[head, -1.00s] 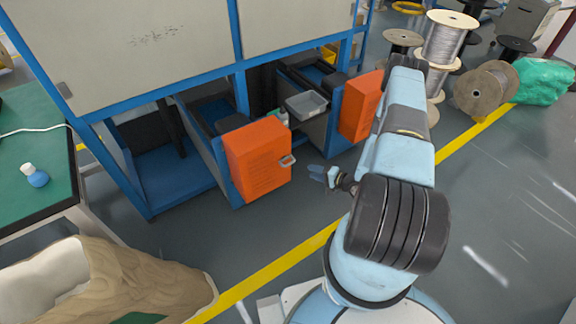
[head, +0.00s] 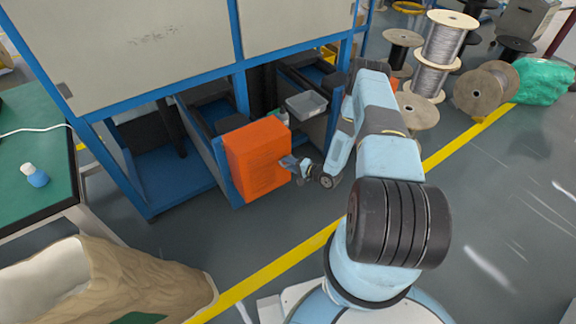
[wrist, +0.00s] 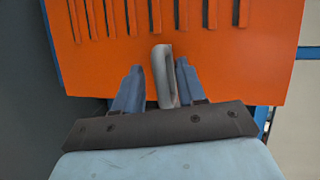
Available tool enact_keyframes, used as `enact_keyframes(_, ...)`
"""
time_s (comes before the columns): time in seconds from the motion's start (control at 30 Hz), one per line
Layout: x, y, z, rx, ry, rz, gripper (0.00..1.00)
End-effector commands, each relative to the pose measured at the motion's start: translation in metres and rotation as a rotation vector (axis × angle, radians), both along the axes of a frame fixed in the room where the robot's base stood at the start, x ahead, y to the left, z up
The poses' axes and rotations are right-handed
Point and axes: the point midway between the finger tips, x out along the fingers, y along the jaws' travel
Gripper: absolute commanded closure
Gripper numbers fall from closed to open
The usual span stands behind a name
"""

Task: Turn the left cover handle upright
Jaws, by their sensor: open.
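The left cover is an orange box (head: 257,160) on the blue machine frame. It also fills the upper wrist view (wrist: 220,60), with dark slots along its top. Its handle (wrist: 164,72) is a grey loop, seen in the wrist view between my two fingers. My gripper (wrist: 158,85) is open, with one blue finger on each side of the handle; I cannot tell whether either finger touches it. In the head view my gripper (head: 288,163) is at the right edge of the orange cover and hides the handle there.
The right orange cover (head: 394,84) is mostly hidden behind my arm. A grey tray (head: 306,104) sits between the covers in the blue frame. A green table (head: 40,150) stands at left and cable spools (head: 443,40) at the back right.

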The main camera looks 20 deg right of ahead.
Motion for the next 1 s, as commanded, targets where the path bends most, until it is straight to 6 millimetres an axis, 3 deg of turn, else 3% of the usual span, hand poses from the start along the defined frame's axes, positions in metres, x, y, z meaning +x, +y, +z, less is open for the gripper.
enact_keyframes(0.27, 0.0006, 0.0005, -0.0002, 0.0, 0.0, 0.0, 0.6)
enact_keyframes(0.7, -0.0007, 0.0002, -0.0017, -0.001, 0.004, -0.001, 1.0)
enact_keyframes(0.8, -0.0015, 0.0081, -0.0025, -0.001, 0.007, 0.001, 1.0)
enact_keyframes(1.0, -0.0018, -0.0013, -0.0031, -0.022, 0.002, -0.003, 1.0)
